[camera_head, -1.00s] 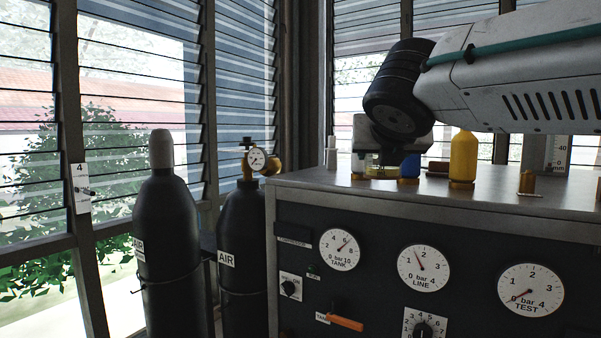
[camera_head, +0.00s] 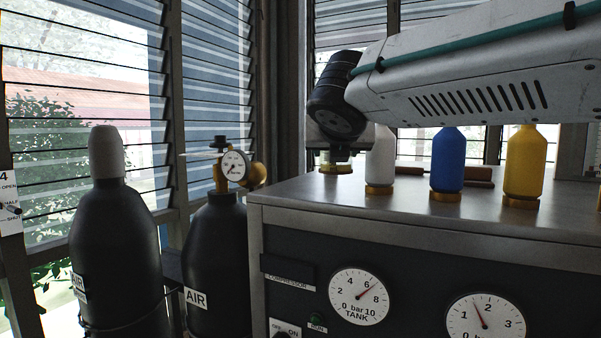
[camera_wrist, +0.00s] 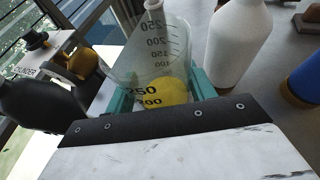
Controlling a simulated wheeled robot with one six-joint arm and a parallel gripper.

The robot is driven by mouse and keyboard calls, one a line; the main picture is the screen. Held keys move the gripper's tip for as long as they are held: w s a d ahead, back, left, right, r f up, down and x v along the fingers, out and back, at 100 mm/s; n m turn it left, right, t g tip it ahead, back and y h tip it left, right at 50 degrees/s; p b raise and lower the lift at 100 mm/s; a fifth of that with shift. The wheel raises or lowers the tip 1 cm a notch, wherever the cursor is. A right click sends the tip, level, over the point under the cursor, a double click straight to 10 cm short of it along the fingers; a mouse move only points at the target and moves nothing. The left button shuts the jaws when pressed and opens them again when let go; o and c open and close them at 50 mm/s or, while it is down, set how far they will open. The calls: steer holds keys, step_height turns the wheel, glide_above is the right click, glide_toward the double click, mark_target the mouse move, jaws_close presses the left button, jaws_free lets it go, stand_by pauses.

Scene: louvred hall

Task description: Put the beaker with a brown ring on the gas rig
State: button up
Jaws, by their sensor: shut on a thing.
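My gripper (camera_wrist: 163,86) has its teal fingers on both sides of a clear beaker (camera_wrist: 150,48) with dark graduation marks and is shut on it. A yellow-brown patch shows low in the beaker in the wrist view; I cannot tell whether it is a ring or contents. In the head view the gripper (camera_head: 336,148) hangs over the back left of the gas rig's grey top (camera_head: 400,212), left of the white bottle. The beaker's low end (camera_head: 335,168) shows beneath it; I cannot tell whether it touches the top.
A white bottle (camera_head: 380,155), a blue bottle (camera_head: 448,160) and a yellow bottle (camera_head: 525,160) stand on the rig with brown bases. Brown blocks (camera_head: 465,174) lie behind them. Two dark cylinders (camera_head: 118,250) (camera_head: 212,265) stand left of the rig. The front of the top is clear.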

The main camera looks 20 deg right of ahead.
steer(key=w+a, duration=0.1)
steer(key=w, duration=0.2)
steer(key=w+a+f, duration=0.1)
steer(key=w, duration=0.7)
steer(key=shift+w+a+f, duration=0.1)
steer(key=shift+a+f, duration=0.05)
steer(key=shift+a, duration=0.25)
steer(key=shift+f, duration=1.7)
steer(key=shift+f, duration=0.15)
steer(key=o, duration=1.1)
steer(key=shift+s+a+r, duration=0.2)
steer(key=shift+s+r, duration=0.1)
steer(key=shift+r, duration=0.05)
steer(key=v, duration=1.1)
steer(key=shift+s+r, duration=0.1)
steer(key=shift+s, duration=0.05)
